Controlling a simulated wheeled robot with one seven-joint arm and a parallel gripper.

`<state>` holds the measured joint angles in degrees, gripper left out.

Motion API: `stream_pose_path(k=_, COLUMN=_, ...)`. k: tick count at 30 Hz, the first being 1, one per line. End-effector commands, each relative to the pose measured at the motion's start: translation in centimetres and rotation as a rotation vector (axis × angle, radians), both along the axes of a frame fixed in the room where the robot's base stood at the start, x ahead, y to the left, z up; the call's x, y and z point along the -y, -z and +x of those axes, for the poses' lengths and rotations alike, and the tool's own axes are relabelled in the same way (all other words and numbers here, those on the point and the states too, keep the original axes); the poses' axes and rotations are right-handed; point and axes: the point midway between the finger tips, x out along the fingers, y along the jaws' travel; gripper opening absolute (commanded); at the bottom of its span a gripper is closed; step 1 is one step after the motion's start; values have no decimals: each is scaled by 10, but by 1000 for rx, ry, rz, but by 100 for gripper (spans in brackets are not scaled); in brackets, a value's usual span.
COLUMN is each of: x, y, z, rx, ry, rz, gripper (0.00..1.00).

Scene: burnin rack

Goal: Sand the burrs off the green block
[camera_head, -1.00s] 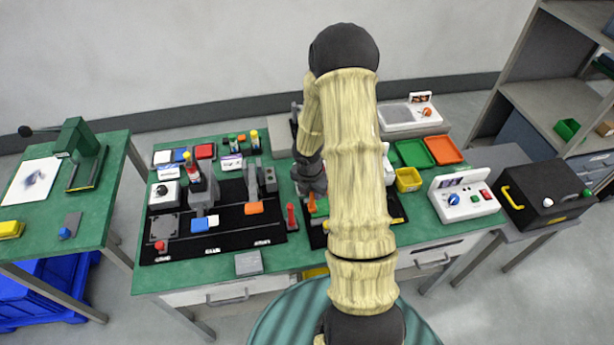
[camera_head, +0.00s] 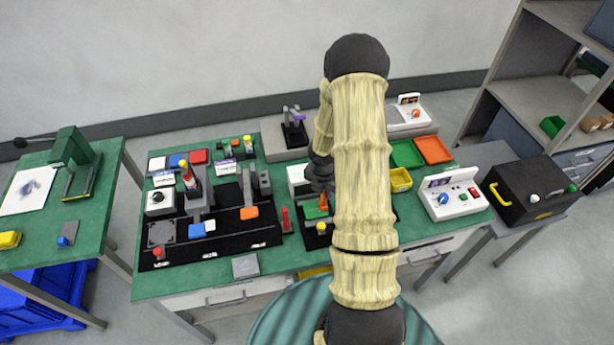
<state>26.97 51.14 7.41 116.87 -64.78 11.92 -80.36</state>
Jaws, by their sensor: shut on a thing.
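The green block (camera_head: 312,212) lies on the black mat near the middle of the green-topped table, just left of my forearm. My gripper (camera_head: 322,192) is dark and points down there, shut on a small orange-brown piece (camera_head: 323,202). This piece stands close to the right side of the green block. I cannot tell whether the two touch. My arm hides the right part of the mat, and burrs are too small to make out.
A red upright handle (camera_head: 286,219) stands left of the block. A black board with fixtures (camera_head: 240,241) fills the table's left half. A yellow bin (camera_head: 400,179), green tray (camera_head: 407,153), orange tray (camera_head: 433,150) and white control box (camera_head: 455,199) are at right.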

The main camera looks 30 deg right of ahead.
Motion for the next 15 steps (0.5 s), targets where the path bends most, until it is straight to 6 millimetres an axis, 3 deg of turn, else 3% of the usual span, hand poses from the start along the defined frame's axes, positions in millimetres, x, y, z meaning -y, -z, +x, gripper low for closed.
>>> stream_pose_path(k=4, x=9, y=-2, z=0, rx=-2, ry=-7, rz=0, gripper=0)
stream_pose_path(k=15, x=-15, y=2, z=1, rx=0, ry=-2, rz=0, gripper=0)
